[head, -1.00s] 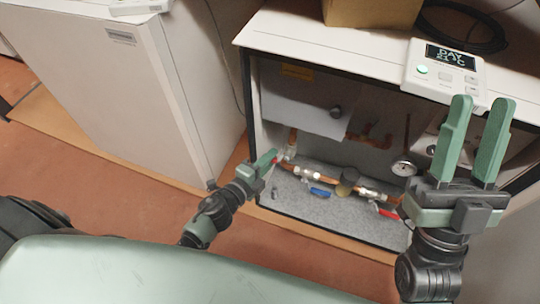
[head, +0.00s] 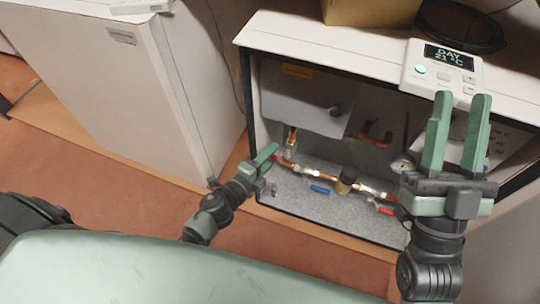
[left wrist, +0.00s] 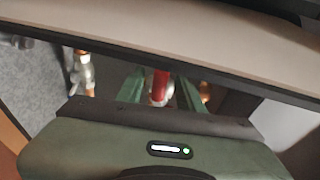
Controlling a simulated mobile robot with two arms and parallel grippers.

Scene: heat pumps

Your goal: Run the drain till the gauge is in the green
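The open-fronted cabinet (head: 300,208) holds copper pipework (head: 325,177) with valves. A round gauge (head: 400,165) sits at its right side, partly hidden by my right gripper; its reading is too small to make out. My left gripper (head: 272,158) is inside the cabinet's left side, at a red valve handle (head: 274,160). In the left wrist view the red handle (left wrist: 161,84) stands between the two green fingers; whether they press on it is unclear. My right gripper (head: 458,130) is open and empty, fingers up, in front of the cabinet's right side.
A blue lever (head: 319,189) and another red lever (head: 386,211) hang on the pipe. A thermostat (head: 443,70) reading DAY 21 °C, a box (head: 372,10) and a black cable coil (head: 460,25) lie on top. A white appliance (head: 130,90) stands left.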

